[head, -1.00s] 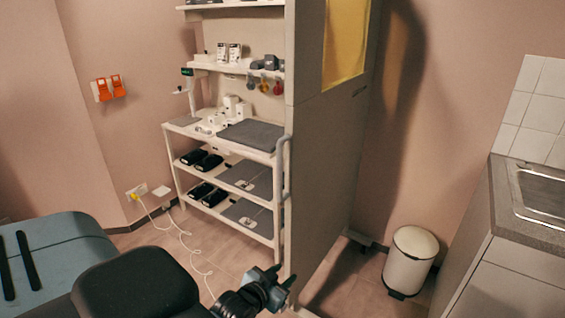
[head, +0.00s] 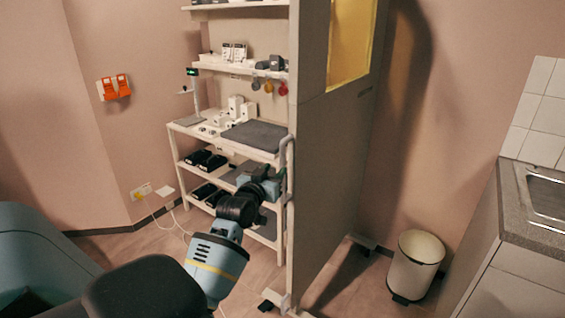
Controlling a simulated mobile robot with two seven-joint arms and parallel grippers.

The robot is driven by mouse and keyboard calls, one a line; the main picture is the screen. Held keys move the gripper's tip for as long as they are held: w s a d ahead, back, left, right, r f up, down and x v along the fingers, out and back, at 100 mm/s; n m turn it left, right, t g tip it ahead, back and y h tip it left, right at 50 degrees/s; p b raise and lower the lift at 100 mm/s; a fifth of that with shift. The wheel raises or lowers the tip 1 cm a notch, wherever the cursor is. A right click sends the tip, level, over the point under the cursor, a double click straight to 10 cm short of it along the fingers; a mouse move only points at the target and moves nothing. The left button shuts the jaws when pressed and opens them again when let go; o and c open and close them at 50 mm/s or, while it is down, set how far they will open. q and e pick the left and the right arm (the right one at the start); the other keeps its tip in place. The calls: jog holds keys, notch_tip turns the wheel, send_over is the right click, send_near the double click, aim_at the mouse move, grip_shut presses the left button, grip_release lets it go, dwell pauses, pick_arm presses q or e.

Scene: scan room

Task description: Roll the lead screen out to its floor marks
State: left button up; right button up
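The lead screen (head: 334,170) is a tall grey panel standing upright right of the shelf unit, with a yellow window (head: 350,42) near its top. A light upright handle (head: 287,165) runs along its left edge, and its foot (head: 270,298) shows at the floor. My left gripper (head: 274,184) is just left of the handle, at about the height of its lower half. Its fingers are small and dark against the shelves, so I cannot tell whether they touch the handle or how far apart they are. My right gripper is out of view. No floor marks are discernible.
A white shelf unit (head: 180,128) with boxes and pads stands left of the screen. A white pedal bin (head: 415,262) stands right of it, near the sink counter (head: 510,245). A white cable (head: 165,207) lies on the floor below the wall socket.

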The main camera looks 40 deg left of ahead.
aim_at(281, 163)
pick_arm(q)
jog(key=shift+x, duration=3.4)
grip_shut()
